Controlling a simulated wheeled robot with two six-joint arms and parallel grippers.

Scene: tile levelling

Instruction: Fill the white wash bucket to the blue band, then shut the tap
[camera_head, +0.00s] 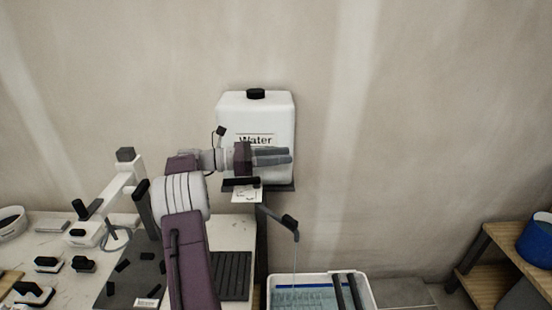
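A white water tank (228,112) with a black cap and the word "Water" stands against the wall on a dark shelf. A dark spout (288,221) hangs below it to the right, and a thin stream (294,256) falls from its end. The white wash bucket (366,288) stands beneath, partly cut off by the bottom edge. Bluish water (305,297) shows inside; its level against the blue band cannot be told. My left gripper (284,157) is in front of the tank, pointing right, its fingers together with nothing visible between them. My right gripper is out of view.
A black-knobbed lever (220,131) rises at the tank's left. Two dark bars (346,290) cross the bucket. A pale worktable (45,245) with several black-handled tools lies left. A wooden shelf (508,238) with a blue bucket (537,243) stands right.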

